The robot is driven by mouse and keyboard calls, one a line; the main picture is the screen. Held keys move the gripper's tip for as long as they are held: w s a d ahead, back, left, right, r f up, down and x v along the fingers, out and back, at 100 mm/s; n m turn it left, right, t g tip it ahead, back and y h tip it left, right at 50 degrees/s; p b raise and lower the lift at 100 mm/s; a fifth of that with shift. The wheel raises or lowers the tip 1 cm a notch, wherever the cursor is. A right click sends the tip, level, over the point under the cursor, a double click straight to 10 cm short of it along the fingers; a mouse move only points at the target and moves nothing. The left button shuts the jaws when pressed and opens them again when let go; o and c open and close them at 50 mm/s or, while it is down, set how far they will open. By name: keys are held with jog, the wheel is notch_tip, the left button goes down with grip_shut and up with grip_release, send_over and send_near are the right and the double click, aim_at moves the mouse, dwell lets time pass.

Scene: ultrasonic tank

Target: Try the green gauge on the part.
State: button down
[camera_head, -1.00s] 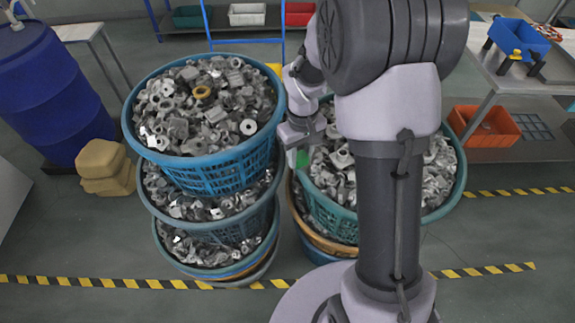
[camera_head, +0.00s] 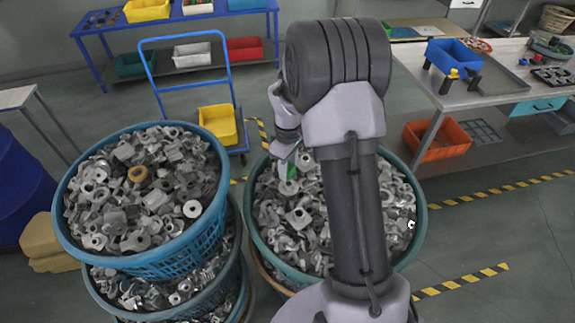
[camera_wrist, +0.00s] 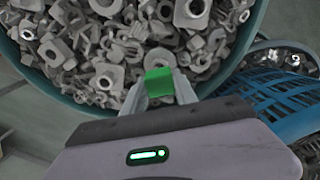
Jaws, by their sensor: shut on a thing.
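My gripper (camera_head: 288,164) is shut on the green gauge (camera_wrist: 159,86), a small green block between the fingertips. The gauge also shows in the head view (camera_head: 293,178), small and partly hidden by the gripper. It is over the right basket (camera_head: 252,225) of grey metal parts, with no clear contact with them. A brass-coloured ring (camera_head: 138,174) lies among grey parts in the left basket (camera_head: 63,232). I cannot tell which piece is the task's part. My arm hides some of the right basket.
A workbench (camera_head: 476,92) at the right bears a blue bin (camera_head: 453,57) and small items. An orange crate (camera_head: 437,140) is under it. A blue cart (camera_head: 190,86) with a yellow bin (camera_head: 218,123) stands behind the baskets. Floor is free at the lower right.

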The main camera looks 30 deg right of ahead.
jog(key=shift+f+b, duration=0.35)
jog(key=shift+f, duration=0.7)
jog(key=shift+f, duration=0.35)
jog(key=shift+r, duration=0.1)
dwell(1.0)
jog(key=shift+r+p, duration=0.95)
jog(key=shift+r, duration=0.55)
jog(key=shift+f, duration=0.1)
jog(key=shift+f+b, duration=0.9)
jog(key=shift+f, duration=0.25)
jog(key=shift+f, duration=0.25)
jog(key=shift+r+p, duration=0.95)
jog(key=shift+r, duration=0.55)
